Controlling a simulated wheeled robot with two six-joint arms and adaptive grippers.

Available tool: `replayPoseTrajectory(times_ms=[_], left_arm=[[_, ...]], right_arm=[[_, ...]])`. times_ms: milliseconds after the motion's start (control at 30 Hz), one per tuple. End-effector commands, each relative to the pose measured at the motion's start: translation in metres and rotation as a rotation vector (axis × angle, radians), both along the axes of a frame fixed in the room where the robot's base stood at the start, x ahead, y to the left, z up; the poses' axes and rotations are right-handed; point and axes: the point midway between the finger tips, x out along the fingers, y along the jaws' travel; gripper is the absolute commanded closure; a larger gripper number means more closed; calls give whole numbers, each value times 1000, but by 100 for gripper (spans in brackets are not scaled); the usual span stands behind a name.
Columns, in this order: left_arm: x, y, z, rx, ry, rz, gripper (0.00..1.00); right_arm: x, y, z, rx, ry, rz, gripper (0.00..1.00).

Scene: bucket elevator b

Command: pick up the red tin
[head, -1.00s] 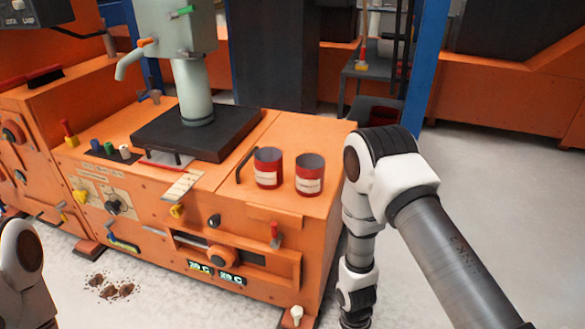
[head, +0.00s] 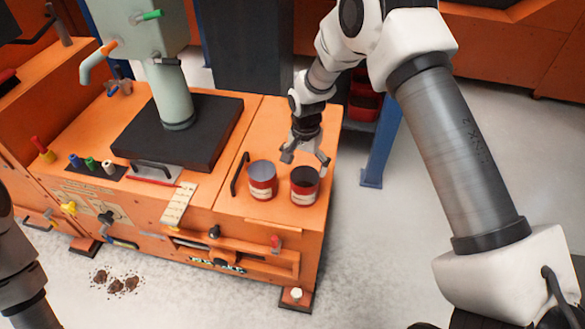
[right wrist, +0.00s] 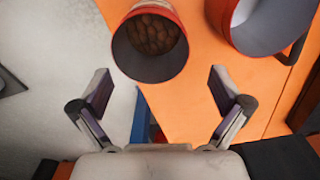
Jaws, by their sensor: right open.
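Two red tins with pale labels stand upright on the orange machine top. The right tin (head: 304,196) is dark inside; in the right wrist view this tin (right wrist: 150,45) holds brown lumps. The left tin (head: 262,188) has a grey interior and shows at the upper right of the wrist view (right wrist: 258,25). My right gripper (head: 306,160) is open and empty, pointing down just behind and above the right tin. In the wrist view the open fingers (right wrist: 160,92) stand apart, with the right tin beyond their tips. My left gripper is out of view.
A black plate (head: 178,140) with a grey-green column (head: 170,95) stands left of the tins. A black handle (head: 239,174) rises close to the left tin. A blue post (head: 381,145) stands right of the machine. Brown lumps (head: 116,283) lie on the floor.

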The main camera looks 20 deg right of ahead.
Motion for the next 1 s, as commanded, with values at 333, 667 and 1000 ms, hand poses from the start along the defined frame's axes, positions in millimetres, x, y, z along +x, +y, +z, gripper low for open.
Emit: replayPoseTrajectory(times_ms=[333,667,1000], left_arm=[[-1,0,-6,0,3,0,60],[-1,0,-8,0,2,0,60],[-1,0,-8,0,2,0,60]], right_arm=[[-6,4,-50,0,5,1,0],[-7,5,-75,0,1,0,0],[-7,5,-75,0,1,0,84]])
